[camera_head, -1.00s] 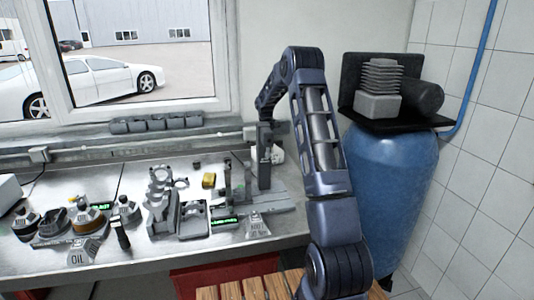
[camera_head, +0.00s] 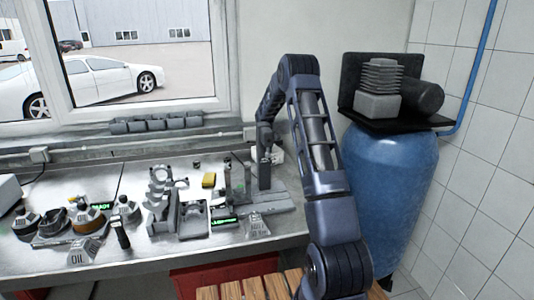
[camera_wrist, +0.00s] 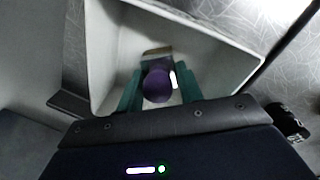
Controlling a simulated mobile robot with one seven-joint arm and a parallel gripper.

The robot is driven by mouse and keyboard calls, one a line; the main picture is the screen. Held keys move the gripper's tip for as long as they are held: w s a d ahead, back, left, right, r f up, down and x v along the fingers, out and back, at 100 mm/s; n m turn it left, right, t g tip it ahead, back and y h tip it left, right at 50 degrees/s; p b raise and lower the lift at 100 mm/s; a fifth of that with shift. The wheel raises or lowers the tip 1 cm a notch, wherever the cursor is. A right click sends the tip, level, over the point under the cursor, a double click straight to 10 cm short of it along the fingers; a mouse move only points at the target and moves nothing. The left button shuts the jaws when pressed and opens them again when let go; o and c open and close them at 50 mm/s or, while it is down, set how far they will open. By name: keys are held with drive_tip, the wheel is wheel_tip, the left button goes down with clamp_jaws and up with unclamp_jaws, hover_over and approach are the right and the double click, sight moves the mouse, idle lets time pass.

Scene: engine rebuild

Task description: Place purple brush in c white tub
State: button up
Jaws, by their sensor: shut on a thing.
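The white tub (camera_wrist: 228,58) fills the middle of the wrist view, seen from above through its open top. My gripper (camera_wrist: 158,74) points down into its opening, with teal fingers on either side of the purple brush (camera_wrist: 157,87). The fingers are shut on the brush. Its round purple end faces the camera, and a tan and dark part shows beyond it. I cannot tell whether the brush touches the tub's floor. In the head view, a bit of white tub (camera_head: 279,155) shows at the back right of the bench, largely hidden by my arm; the brush cannot be made out.
A blue tank (camera_head: 390,190) stands right of the bench. The window is behind.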

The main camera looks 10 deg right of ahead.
drive_tip(key=o, duration=1.2)
drive_tip(key=r, duration=0.8)
drive_tip(key=a+r, duration=0.1)
drive_tip(key=r, duration=0.3)
drive_tip(key=shift+s, duration=0.4)
